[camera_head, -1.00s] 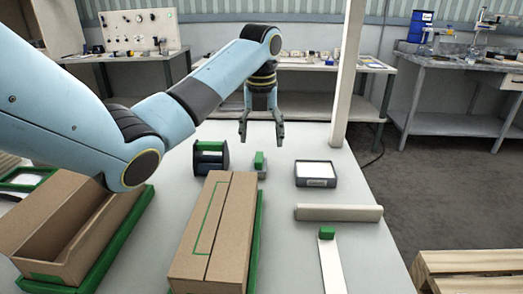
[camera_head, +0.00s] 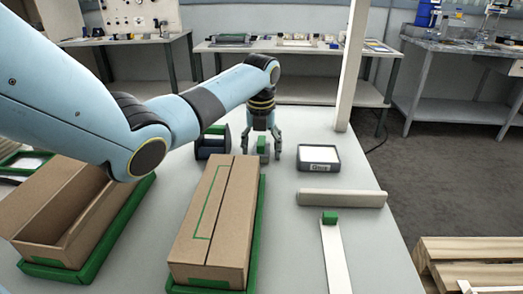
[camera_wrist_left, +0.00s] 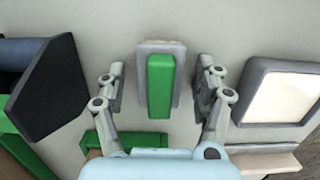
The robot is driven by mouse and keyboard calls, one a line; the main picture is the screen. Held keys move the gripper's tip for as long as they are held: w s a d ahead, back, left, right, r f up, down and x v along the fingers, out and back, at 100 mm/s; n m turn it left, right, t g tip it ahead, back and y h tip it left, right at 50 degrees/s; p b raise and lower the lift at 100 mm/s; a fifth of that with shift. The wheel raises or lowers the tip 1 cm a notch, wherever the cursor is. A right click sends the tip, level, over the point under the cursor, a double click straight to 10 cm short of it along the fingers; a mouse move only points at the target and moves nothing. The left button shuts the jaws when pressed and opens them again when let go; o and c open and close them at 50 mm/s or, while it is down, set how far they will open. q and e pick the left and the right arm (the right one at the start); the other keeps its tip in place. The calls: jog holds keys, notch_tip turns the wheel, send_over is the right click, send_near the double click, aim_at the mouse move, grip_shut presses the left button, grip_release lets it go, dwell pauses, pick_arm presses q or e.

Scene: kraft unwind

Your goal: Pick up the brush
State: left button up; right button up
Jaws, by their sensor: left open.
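The brush, a green grip on a grey block (camera_head: 262,145), stands on the grey table behind the closed carton. In the left wrist view the brush (camera_wrist_left: 160,86) is upright in the picture, centred between the fingers. My left gripper (camera_head: 263,152) is open and pointing down, with one finger on each side of the brush. In the left wrist view a gap shows between the brush and both fingers of my gripper (camera_wrist_left: 160,80). My right gripper is in neither view.
A dark spool with green (camera_head: 213,142) stands close left of the brush, and a white-topped grey box (camera_head: 319,158) right. A closed carton (camera_head: 218,215), an open carton (camera_head: 60,210), a pale bar (camera_head: 342,198) and a strip with a green block (camera_head: 335,258) lie nearer.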

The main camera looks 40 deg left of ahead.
aim_at(262, 139)
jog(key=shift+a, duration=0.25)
pick_arm(q)
jog(key=shift+c, duration=1)
jog(key=c, duration=1.1)
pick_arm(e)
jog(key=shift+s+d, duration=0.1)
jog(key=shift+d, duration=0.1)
pick_arm(q)
jog(key=shift+r, duration=0.1)
jog(key=shift+r, duration=0.55)
notch_tip(262, 139, up, 3)
jog(key=shift+w, duration=0.1)
jog(key=w+d+r, duration=0.1)
jog(key=d+r, duration=0.1)
jog(key=d, duration=0.1)
jog(key=w+d+r, duration=0.1)
jog(key=d+r, duration=0.1)
jog(key=d, duration=0.2)
jog(key=w+d+r, duration=0.1)
jog(key=d+r, duration=0.1)
jog(key=d, duration=0.2)
jog(key=shift+d+r, duration=0.1)
jog(key=shift+r, duration=0.3)
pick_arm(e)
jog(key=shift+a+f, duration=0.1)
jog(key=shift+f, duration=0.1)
